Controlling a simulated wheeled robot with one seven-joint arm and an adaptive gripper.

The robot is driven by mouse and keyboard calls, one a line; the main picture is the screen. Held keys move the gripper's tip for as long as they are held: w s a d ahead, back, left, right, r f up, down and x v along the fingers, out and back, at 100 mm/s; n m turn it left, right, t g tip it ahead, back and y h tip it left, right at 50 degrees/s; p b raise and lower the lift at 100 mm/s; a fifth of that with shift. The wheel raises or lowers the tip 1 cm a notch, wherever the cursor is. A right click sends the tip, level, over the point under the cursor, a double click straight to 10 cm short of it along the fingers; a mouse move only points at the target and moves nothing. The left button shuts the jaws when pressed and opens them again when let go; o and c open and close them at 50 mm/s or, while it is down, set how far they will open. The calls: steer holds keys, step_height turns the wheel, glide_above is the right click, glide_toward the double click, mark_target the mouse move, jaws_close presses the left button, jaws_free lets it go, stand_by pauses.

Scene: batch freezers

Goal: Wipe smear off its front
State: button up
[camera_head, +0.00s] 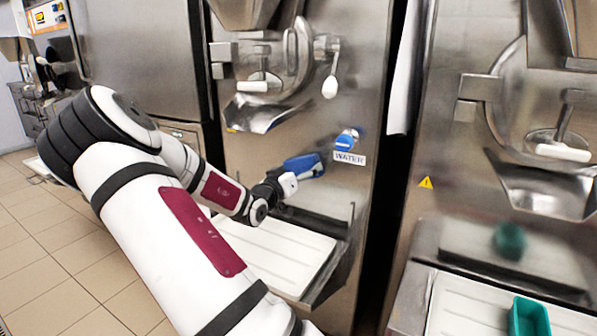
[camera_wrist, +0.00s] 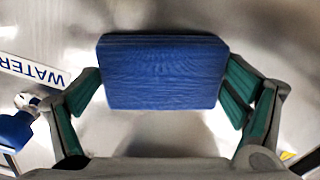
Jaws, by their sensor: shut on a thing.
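My gripper (camera_head: 291,180) is shut on a blue sponge (camera_head: 306,165) at the steel front of the middle freezer (camera_head: 262,150). In the wrist view the sponge (camera_wrist: 162,72) is a blue block between the green-padded fingers of my gripper (camera_wrist: 162,88). The sponge is close to the steel front; I cannot tell whether it touches. No smear can be clearly told on the steel; the sponge and my arm hide part of the front.
A blue water tap (camera_head: 347,139) and a WATER label (camera_head: 349,159) sit just right of the sponge. A steel chute (camera_head: 262,112) with a white-tipped lever is above. A white tray (camera_head: 275,250) is below. A second freezer (camera_head: 455,150) with a green container (camera_head: 528,318) stands right.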

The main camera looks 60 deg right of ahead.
mark_target(324, 170)
steer(key=shift+s+d, duration=0.15)
steer(key=shift+s, duration=0.8)
steer(key=shift+s+d, duration=0.15)
steer(key=shift+s, duration=0.75)
steer(key=shift+s+b, duration=0.75)
steer(key=shift+s, duration=2.55)
steer(key=shift+d, duration=0.2)
steer(key=shift+w, duration=0.15)
steer(key=shift+w+r+p, duration=0.1)
steer(key=shift+w+p, duration=0.3)
steer(key=shift+w, duration=1.6)
steer(key=shift+c, duration=1)
steer(key=shift+w+a+p, duration=0.2)
steer(key=shift+w+p, duration=0.2)
steer(key=shift+w, duration=1.3)
steer(key=shift+w+a+p, duration=0.2)
steer(key=shift+w+p, duration=0.2)
steer(key=shift+w, duration=1.3)
steer(key=shift+a, duration=0.15)
steer(key=shift+s+a+p, duration=0.15)
steer(key=shift+a+p, duration=0.4)
steer(key=shift+a, duration=0.9)
steer(key=shift+s+a+p, duration=0.1)
steer(key=shift+a+p, duration=0.4)
steer(key=shift+a, duration=0.9)
